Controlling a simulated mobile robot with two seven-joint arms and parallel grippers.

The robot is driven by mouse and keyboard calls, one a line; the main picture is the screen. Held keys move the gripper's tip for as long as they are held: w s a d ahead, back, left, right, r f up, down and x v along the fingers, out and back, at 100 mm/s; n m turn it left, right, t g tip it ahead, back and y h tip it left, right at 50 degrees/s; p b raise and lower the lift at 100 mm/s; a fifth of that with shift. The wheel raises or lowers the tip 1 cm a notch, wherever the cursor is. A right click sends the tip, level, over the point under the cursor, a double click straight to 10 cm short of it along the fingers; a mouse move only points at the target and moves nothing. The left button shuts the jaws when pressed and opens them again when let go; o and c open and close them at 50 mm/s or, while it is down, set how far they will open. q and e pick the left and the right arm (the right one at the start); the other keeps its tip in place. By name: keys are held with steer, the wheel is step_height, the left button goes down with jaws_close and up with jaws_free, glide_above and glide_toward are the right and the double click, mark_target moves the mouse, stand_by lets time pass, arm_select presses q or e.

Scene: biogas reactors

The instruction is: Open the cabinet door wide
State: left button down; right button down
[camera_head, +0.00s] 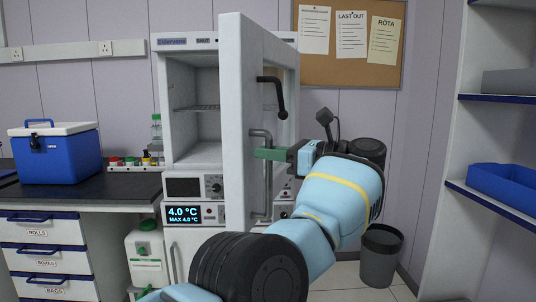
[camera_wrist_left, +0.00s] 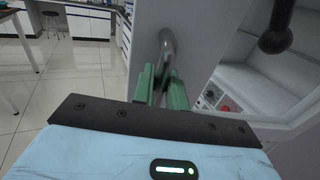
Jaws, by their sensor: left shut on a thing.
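The cabinet door (camera_head: 238,140) is white and stands swung out from the white cabinet (camera_head: 170,100), nearly edge-on in the head view. The open compartment with a wire shelf shows to its left. A grey bar handle (camera_head: 267,196) and a black lever (camera_head: 274,88) are on the door's right-hand face. My left gripper (camera_head: 264,154) has its green fingers shut on the bar handle near its top. In the left wrist view the fingers (camera_wrist_left: 161,90) sit on both sides of the curved handle (camera_wrist_left: 168,47). My right gripper is not in view.
A display panel (camera_head: 190,214) sits below the compartment. A blue cooler box (camera_head: 58,152) and small bottles stand on the dark counter (camera_head: 95,189) at left. A dark bin (camera_head: 379,258) stands on the floor at right, near shelves (camera_head: 490,103). Open floor (camera_wrist_left: 80,80) shows in the wrist view.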

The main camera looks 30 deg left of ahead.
arm_select(q)
steer(key=shift+d, duration=0.2)
stand_by(0.4)
steer(key=c, duration=1.5)
jaws_free()
